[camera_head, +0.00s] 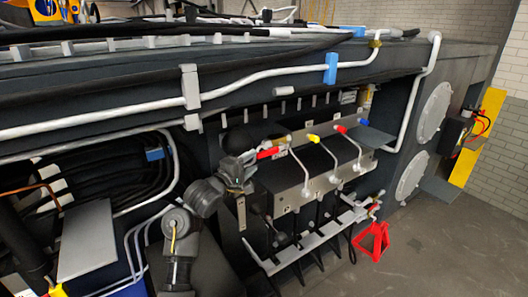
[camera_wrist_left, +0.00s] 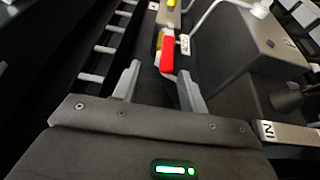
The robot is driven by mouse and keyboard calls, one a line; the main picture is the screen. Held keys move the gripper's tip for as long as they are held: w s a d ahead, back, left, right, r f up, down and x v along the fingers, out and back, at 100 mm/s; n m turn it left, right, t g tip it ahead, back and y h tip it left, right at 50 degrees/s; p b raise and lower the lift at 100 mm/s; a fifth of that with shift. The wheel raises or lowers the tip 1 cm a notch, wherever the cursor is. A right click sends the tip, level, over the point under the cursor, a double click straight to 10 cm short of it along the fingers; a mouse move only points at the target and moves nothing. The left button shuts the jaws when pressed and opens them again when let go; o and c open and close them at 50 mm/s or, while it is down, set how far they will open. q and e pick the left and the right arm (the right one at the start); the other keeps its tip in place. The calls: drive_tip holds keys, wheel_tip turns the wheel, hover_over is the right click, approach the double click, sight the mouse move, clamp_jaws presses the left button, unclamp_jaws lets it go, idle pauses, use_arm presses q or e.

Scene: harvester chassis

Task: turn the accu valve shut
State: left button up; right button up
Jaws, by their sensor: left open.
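In the head view, a grey metal valve block (camera_head: 300,178) carries several lever valves on white bent rods. The nearest lever has a red handle (camera_head: 268,153); farther along are a yellow handle (camera_head: 313,138), another red one (camera_head: 341,129) and a blue one (camera_head: 363,122). I cannot read which is labelled accu. My left gripper (camera_head: 250,158) is beside the nearest red handle. In the left wrist view, that gripper (camera_wrist_left: 160,72) is open, with the red handle (camera_wrist_left: 167,52) at and just beyond the gap between its fingertips. Contact cannot be told. My right gripper is not in view.
A white rail (camera_head: 300,245) and hoses run below the block. A dark flat plate (camera_head: 372,137) juts out at its far end. A red stand (camera_head: 372,241) is on the floor to the right, with open floor beyond. White pipes run along the chassis above.

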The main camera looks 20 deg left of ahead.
sight(262, 156)
use_arm(q)
drive_tip(key=x, duration=0.3)
drive_tip(key=p+x, duration=0.1)
drive_tip(key=x, duration=0.1)
drive_tip(key=shift+w+a+f, duration=0.1)
drive_tip(key=shift+w+f, duration=0.15)
drive_tip(key=shift+f, duration=0.15)
drive_tip(key=w, duration=0.2)
drive_tip(key=shift+w+d+f, duration=0.25)
drive_tip(key=shift+f, duration=0.1)
drive_tip(key=shift+w+d+p, duration=0.15)
drive_tip(key=shift+w+p, duration=0.3)
drive_tip(key=shift+w, duration=0.25)
drive_tip(key=shift+r, duration=0.2)
drive_tip(key=shift+w+d+f, duration=0.15)
drive_tip(key=shift+w, duration=0.05)
drive_tip(key=shift+s, duration=0.1)
clamp_jaws()
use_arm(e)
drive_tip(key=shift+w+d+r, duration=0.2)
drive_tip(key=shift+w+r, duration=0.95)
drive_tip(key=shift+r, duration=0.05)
